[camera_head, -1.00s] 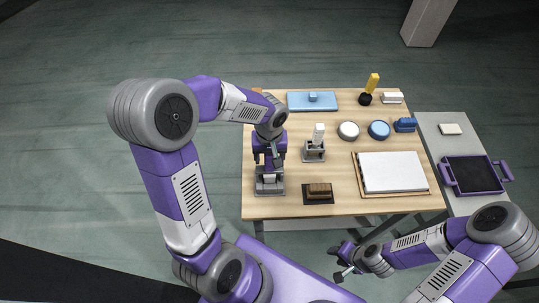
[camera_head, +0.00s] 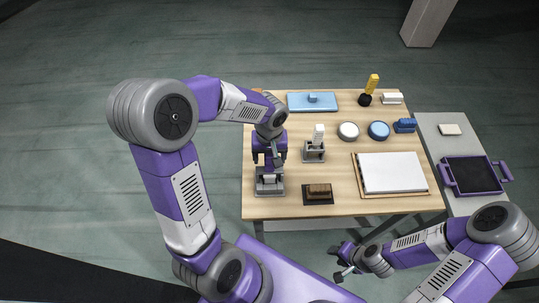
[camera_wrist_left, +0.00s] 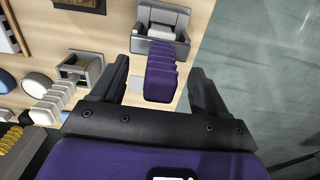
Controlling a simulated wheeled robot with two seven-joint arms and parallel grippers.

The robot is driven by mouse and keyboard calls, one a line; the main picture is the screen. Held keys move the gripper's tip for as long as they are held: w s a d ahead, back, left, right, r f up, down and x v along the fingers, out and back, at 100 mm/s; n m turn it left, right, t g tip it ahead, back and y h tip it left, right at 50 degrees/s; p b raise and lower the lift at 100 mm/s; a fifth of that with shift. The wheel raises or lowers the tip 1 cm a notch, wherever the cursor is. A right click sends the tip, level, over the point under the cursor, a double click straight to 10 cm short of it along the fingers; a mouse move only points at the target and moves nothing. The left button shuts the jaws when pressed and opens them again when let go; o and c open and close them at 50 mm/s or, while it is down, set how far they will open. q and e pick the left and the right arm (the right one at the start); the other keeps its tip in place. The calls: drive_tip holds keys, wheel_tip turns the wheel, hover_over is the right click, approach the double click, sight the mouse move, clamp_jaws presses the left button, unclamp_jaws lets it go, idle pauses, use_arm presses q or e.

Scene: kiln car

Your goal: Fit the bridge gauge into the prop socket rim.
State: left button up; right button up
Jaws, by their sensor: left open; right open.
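My left gripper (camera_head: 268,166) is over the front left of the table, pointing down. It is open in the left wrist view (camera_wrist_left: 158,78), with a purple ribbed upright piece (camera_wrist_left: 160,72) between its fingers and gaps on both sides. A grey seat-shaped holder (camera_wrist_left: 162,22) is just beyond that piece; I cannot tell whether they touch. A grey square socket (camera_head: 314,154) holds a white ribbed post (camera_head: 318,133). Which part is the bridge gauge is not clear from the pictures. My right gripper (camera_head: 344,262) is open and empty, in front of the table.
A brown block on a black pad (camera_head: 319,193) lies right of the left gripper. A purple-handled tray (camera_head: 471,176) is on the side table.

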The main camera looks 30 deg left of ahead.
use_arm(q)
drive_tip(key=shift+r+p, duration=1.3)
drive_tip(key=shift+r, duration=0.55)
drive_tip(key=shift+r, duration=0.1)
wheel_tip(320, 180, up, 8)
drive_tip(key=shift+f+p, duration=0.2)
drive_tip(key=shift+p, duration=0.35)
idle(0.5)
